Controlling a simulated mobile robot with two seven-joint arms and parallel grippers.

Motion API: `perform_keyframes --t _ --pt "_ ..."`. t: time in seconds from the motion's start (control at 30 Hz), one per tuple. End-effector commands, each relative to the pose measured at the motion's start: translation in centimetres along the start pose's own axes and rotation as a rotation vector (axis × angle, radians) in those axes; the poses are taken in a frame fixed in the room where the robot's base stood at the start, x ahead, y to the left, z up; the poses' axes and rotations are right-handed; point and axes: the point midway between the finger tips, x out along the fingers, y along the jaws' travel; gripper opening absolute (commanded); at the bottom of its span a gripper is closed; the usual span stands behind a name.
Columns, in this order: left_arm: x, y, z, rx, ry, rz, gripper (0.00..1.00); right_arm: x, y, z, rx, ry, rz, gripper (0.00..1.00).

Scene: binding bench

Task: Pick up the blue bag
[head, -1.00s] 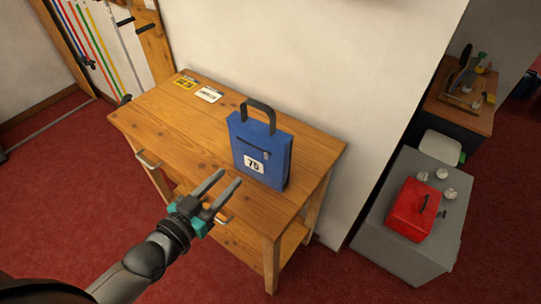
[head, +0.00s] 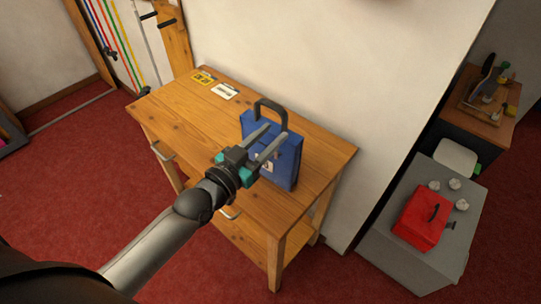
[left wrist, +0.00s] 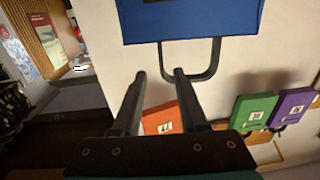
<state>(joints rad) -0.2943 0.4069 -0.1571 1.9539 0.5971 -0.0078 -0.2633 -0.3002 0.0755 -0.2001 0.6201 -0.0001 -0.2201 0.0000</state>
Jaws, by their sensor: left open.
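The blue bag (head: 287,172) stands upright on the wooden table (head: 190,128), near its right end, with its dark handle (head: 270,102) arched above it. My left gripper (head: 277,135) is open and empty in front of the bag, fingers pointing up toward the handle, hiding part of the bag's front and white label. In the left wrist view the picture seems inverted: the blue bag (left wrist: 190,22) is at the top, its handle loop (left wrist: 212,62) hangs below, and the open fingertips (left wrist: 160,74) are close to the handle. I cannot tell whether they touch it. My right gripper is out of view.
A yellow card (head: 204,78) and a white card (head: 224,91) lie at the table's back left. A wall (head: 330,60) stands behind the table. A red box (head: 421,218) sits on a grey cabinet (head: 385,240) at right. The wrist view shows orange, green (left wrist: 253,112) and purple (left wrist: 293,107) items.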

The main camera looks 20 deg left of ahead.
Motion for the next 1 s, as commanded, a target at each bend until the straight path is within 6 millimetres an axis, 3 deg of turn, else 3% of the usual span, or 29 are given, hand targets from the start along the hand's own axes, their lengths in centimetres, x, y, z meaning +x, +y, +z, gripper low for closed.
perform_keyframes --t 0.27,0.6,0.97,1.0 --pt "1.5 0.0 0.0 -0.002 0.001 0.001 0.42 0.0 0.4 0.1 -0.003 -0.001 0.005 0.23" --pt "5.4 -0.2 0.2 -0.002 0.001 0.000 0.42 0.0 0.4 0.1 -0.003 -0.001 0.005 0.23" --pt "6.0 -0.2 0.2 -0.001 0.000 0.001 0.42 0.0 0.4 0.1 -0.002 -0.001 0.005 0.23" --pt "6.0 -0.2 0.2 -0.001 0.000 0.001 0.38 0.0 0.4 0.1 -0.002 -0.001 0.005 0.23"
